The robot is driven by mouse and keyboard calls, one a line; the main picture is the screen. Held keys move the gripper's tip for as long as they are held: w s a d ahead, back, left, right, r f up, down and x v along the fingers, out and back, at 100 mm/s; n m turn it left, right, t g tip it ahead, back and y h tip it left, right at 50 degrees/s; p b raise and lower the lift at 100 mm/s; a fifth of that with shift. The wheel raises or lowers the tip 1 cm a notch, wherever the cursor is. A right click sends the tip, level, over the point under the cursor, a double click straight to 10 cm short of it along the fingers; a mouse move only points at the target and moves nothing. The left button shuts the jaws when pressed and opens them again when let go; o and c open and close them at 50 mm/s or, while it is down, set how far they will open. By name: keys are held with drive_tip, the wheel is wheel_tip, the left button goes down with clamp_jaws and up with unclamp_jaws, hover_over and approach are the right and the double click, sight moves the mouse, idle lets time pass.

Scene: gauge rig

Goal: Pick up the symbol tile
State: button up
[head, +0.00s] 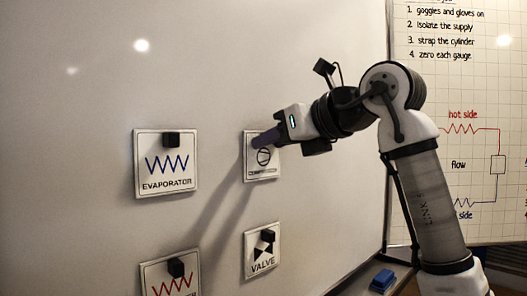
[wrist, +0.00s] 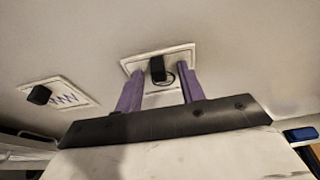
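Several white symbol tiles with black knobs hang on the whiteboard. My gripper (head: 262,139) is at the compressor tile (head: 263,172), which bears a circle symbol and is partly covered by a finger. In the wrist view, my gripper's (wrist: 160,70) two purple fingers are apart, one on each side of that tile's black knob (wrist: 158,68). Gaps show between knob and fingers; whether the fingertips touch the tile face is unclear. The evaporator tile (head: 166,180), with a blue zigzag, is to the left and also shows in the wrist view (wrist: 62,93).
The valve tile (head: 263,252) hangs below the compressor tile. A red-zigzag tile (head: 168,280) is cut off at the lower left. A blue eraser-like block (head: 382,280) lies on the ledge at lower right. A chart (head: 460,90) with writing stands at right. Bare whiteboard surrounds the tiles.

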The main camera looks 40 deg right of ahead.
clamp_jaws()
drive_tip(key=shift+a+r, duration=0.1)
drive_tip(key=shift+r, duration=0.05)
